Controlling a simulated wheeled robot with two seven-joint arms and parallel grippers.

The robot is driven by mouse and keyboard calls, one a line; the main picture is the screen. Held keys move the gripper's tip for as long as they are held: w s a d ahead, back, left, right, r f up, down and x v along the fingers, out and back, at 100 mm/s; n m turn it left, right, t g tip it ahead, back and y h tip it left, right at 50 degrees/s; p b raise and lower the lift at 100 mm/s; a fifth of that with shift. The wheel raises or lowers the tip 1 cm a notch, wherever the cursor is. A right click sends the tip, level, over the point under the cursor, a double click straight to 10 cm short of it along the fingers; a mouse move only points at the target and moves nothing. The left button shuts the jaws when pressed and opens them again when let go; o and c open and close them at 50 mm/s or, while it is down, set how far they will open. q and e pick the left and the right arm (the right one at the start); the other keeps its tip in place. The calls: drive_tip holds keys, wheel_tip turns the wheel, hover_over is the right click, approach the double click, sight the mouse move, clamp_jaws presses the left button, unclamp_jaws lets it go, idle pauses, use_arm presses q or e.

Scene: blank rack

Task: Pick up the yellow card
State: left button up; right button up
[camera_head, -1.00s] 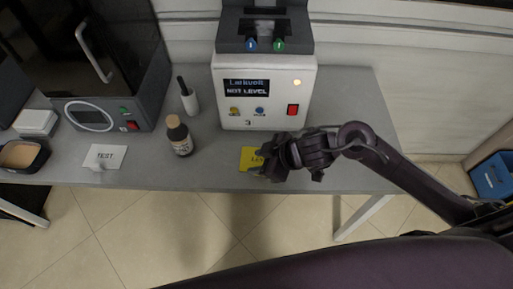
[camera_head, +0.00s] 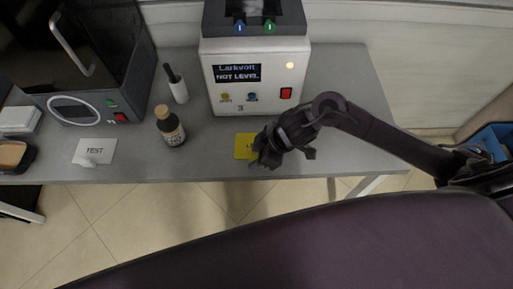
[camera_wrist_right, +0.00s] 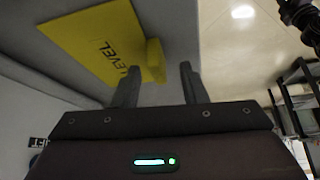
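The yellow card (camera_head: 242,146) lies on the grey table in front of the white machine, partly hidden by my right gripper (camera_head: 262,160). In the right wrist view the card (camera_wrist_right: 88,40) reads "LEVEL" and has a raised yellow tab (camera_wrist_right: 154,60) at one edge. My right gripper (camera_wrist_right: 159,72) is open there, its two fingertips apart. The tab shows between the fingertips in the picture, with space toward the right finger; I cannot tell whether the left finger touches it. My left gripper is not in view.
The white machine (camera_head: 257,89) reading "NOT LEVEL" stands behind the card. A dark bottle (camera_head: 171,128) and a white bottle with a black top (camera_head: 178,88) stand left. A white "TEST" card (camera_head: 95,151) lies farther left.

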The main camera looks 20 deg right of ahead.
drive_tip(key=c, duration=0.5)
clamp_jaws()
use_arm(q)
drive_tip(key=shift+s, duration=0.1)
use_arm(e)
drive_tip(key=shift+r, duration=0.1)
